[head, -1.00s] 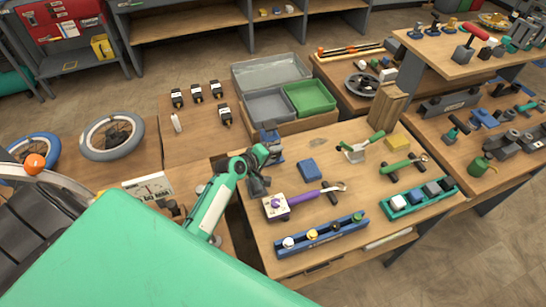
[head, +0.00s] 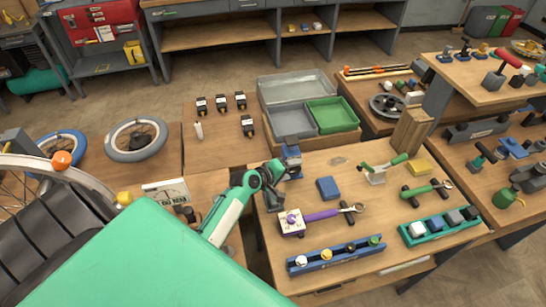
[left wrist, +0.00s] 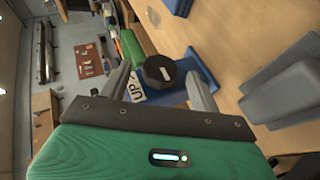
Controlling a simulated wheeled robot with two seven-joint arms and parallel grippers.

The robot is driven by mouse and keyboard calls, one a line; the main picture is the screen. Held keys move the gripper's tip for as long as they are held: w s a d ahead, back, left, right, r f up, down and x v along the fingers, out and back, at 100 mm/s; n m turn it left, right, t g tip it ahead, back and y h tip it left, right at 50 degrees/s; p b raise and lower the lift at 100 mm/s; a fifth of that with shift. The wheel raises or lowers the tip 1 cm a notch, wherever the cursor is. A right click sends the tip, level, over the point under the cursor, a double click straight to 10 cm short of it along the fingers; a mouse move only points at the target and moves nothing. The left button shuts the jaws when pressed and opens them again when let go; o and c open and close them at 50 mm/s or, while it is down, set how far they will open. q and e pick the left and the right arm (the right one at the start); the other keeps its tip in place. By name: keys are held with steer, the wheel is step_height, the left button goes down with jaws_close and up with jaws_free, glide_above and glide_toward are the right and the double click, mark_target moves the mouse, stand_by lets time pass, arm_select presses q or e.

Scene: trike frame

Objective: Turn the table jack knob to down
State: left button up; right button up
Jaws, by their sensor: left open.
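The table jack is a blue block (head: 291,158) at the left back edge of the wooden workbench in the head view. In the left wrist view its black many-sided knob (left wrist: 153,74) carries a short white mark. The blue body (left wrist: 172,98) lies behind the knob, with a white label reading "UP" (left wrist: 138,88) beside it. Another label, if any, is hidden. My left gripper (left wrist: 158,78) is open, one finger on each side of the knob, with no clear contact seen. In the head view my left gripper (head: 272,192) is beside the jack, its fingertips unclear. My right gripper is out of view.
Close to my left gripper are a purple-handled tool (head: 318,215), a small blue block (head: 328,187) and a blue rack (head: 337,256). Grey and green bins (head: 332,115) stand behind the jack. A wooden block (head: 411,130) stands at the bench's back right.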

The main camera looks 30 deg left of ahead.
arm_select(q)
steer(key=b+v, duration=0.2)
steer(key=v, duration=1)
steer(key=shift+r, duration=0.1)
steer(key=shift+s, duration=0.1)
